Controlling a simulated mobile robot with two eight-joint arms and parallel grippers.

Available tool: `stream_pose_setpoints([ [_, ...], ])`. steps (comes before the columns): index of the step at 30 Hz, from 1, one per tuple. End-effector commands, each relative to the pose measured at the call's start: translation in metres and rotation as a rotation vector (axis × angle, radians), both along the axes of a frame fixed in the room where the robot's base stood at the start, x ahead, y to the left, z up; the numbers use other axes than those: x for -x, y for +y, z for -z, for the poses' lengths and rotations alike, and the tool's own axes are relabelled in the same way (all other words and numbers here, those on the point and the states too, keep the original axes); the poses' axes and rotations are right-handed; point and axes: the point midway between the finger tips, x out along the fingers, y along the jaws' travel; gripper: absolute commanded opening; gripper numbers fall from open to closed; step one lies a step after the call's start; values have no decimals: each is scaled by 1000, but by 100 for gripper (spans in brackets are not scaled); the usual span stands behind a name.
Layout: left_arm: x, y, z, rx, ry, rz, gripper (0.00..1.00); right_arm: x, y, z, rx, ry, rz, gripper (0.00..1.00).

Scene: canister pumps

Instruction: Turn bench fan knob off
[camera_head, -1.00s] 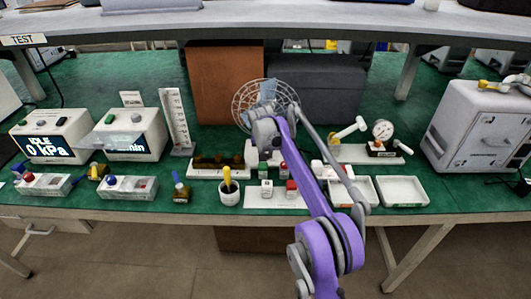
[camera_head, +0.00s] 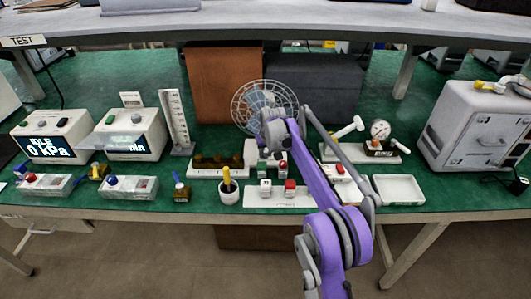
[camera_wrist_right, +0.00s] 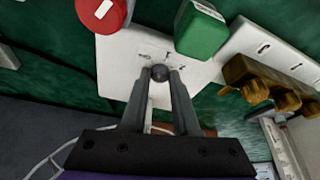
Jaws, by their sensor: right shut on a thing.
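The bench fan (camera_head: 264,98) with its round wire guard stands at the middle back of the green bench in the head view. My right arm covers part of it and its base. In the right wrist view, the small dark round knob (camera_wrist_right: 160,72) sits on a white panel (camera_wrist_right: 128,52) with small printed marks. My right gripper (camera_wrist_right: 159,77) is shut on this knob, one finger on each side. The marks are too small to read. In the head view the fingertips are hidden behind my arm. My left gripper is not in view.
A red button (camera_wrist_right: 103,12) and a green block (camera_wrist_right: 202,32) flank the knob closely. Brass-coloured fittings (camera_wrist_right: 262,86) lie to the right. In the head view, a yellow-handled tool in a white cup (camera_head: 228,190) stands left of my arm; a white tray (camera_head: 399,190) lies right.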

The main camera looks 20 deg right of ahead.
Motion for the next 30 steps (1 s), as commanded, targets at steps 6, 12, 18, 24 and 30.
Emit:
stream_pose_setpoints([
  [6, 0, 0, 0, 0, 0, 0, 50, 0, 0, 0, 0, -1, 1, 36],
  [12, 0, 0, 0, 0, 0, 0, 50, 0, 0, 0, -1, 0, 2, 58],
  [18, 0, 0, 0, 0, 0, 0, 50, 0, 0, 0, -1, 0, 2, 58],
  [24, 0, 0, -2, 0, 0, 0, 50, 7, 0, -18, 0, 0, 2, 58],
  [30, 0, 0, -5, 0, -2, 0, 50, 23, 0, -56, 0, 0, 2, 58],
])
